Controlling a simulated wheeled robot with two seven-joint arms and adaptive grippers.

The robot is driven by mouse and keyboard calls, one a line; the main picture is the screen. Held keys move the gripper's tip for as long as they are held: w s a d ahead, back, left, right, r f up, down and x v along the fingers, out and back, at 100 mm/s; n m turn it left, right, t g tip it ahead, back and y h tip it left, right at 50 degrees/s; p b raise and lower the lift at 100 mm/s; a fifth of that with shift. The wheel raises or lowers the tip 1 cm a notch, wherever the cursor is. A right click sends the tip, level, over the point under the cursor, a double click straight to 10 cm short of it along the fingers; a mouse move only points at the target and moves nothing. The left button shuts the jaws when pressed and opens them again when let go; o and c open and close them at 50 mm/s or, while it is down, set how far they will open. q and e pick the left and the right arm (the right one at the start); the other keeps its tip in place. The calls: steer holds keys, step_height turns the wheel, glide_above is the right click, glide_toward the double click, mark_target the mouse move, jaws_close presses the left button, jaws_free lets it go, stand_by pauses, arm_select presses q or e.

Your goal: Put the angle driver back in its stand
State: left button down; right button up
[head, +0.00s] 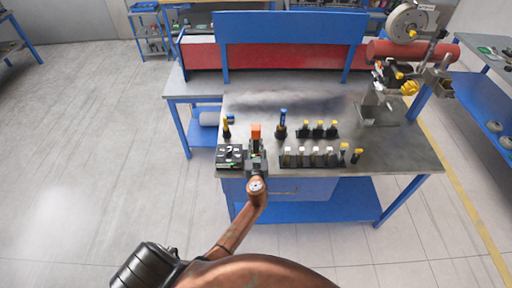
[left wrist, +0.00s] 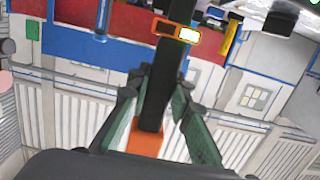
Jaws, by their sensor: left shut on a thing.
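My left gripper (head: 257,165) is over the front edge of the workbench and shut on a tool with an orange top (head: 256,131), which I take to be the angle driver. My right gripper is not in view.
A dark tray (head: 231,153) sits left of the gripper. Racks with white-topped (head: 310,157) and yellow-topped (head: 318,130) pieces stand to the right. A yellow-topped tool (head: 227,127) stands behind the tray. A machine (head: 378,107) occupies the right end. The back middle of the bench (head: 300,103) is clear.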

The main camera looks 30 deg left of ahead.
arm_select(q)
steer(key=shift+w+a+r+b, duration=0.1)
steer(key=shift+w+a+b, duration=0.25)
steer(key=shift+w, duration=0.2)
steer(key=shift+w+a+r+b, duration=0.1)
steer(key=shift+w+a+b, duration=0.2)
steer(key=shift+w, duration=0.25)
steer(key=shift+b+x, duration=0.6)
steer(key=shift+x, duration=0.4)
steer(key=shift+r, duration=0.25)
stand_by(0.3)
steer(key=shift+f+b, duration=0.3)
steer(key=shift+b, duration=0.3)
stand_by(0.7)
steer(key=shift+f+b, duration=0.55)
steer(key=shift+b, duration=0.15)
stand_by(0.4)
steer(key=c, duration=1.8)
jaws_free()
steer(key=shift+d, duration=0.1)
steer(key=shift+o, duration=0.7)
steer(key=shift+f, duration=0.15)
